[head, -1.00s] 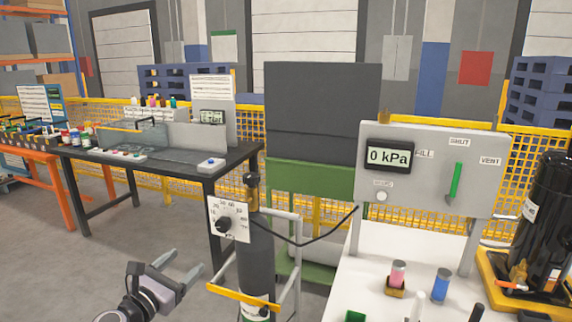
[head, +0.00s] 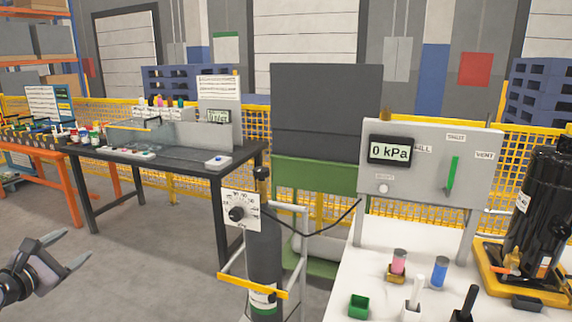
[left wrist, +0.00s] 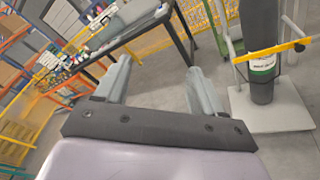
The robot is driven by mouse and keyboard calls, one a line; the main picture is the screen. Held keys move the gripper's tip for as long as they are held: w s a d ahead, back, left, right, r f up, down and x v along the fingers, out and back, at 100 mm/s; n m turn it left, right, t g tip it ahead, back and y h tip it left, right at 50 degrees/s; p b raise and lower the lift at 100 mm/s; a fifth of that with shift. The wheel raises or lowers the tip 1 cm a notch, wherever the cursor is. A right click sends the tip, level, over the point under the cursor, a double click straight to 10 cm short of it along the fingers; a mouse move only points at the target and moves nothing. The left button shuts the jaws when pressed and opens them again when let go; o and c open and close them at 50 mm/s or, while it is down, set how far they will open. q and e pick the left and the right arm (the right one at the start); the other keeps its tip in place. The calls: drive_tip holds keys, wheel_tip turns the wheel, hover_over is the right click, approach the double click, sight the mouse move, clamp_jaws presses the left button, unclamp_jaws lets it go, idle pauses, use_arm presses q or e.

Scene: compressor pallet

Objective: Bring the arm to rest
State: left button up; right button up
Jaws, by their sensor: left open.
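My left gripper (head: 72,252) is at the lower left of the head view, open and empty, over the bare floor. Its two fingers also show spread apart in the left wrist view (left wrist: 155,85), with nothing between them. It is well to the left of the gas cylinder (head: 264,255) on its trolley and in front of the dark workbench (head: 190,165), touching neither. My right gripper is not in view.
A grey panel (head: 425,192) reading 0 kPa stands over a white table (head: 375,275) at right, with small bottles and a black compressor (head: 540,205). The cylinder's yellow bar (head: 250,287) juts out low. Open grey floor (head: 150,270) lies between gripper and trolley.

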use_arm(q)
drive_tip(key=s+a+r+y, duration=0.1)
drive_tip(key=s+a+r, duration=0.1)
drive_tip(key=a+r, duration=0.3)
drive_tip(key=s+d+f+m+g, duration=0.2)
drive_tip(key=s+d+f+m, duration=0.2)
drive_tip(key=f+m, duration=0.35)
drive_tip(key=s+d+f+m+g, duration=0.1)
drive_tip(key=s+d+f+m, duration=0.2)
drive_tip(key=s+f+m, duration=0.45)
drive_tip(key=s+d+f+m+g, duration=0.2)
drive_tip(key=d+f+m, duration=0.25)
drive_tip(key=f, duration=0.55)
drive_tip(key=s+d+f+m+g+h, duration=0.1)
drive_tip(key=s+d+f+m, duration=0.3)
drive_tip(key=s+d+m, duration=0.3)
drive_tip(key=s+d+f+m+g, duration=0.1)
drive_tip(key=s+d+f+m, duration=0.25)
drive_tip(key=s+m, duration=0.4)
drive_tip(key=s+d+n+t, duration=0.1)
drive_tip(key=d+n, duration=0.4)
drive_tip(key=d, duration=0.6)
drive_tip(key=shift+s+r+h, duration=0.15)
drive_tip(key=shift+r+h, duration=0.05)
drive_tip(key=shift+h, duration=0.2)
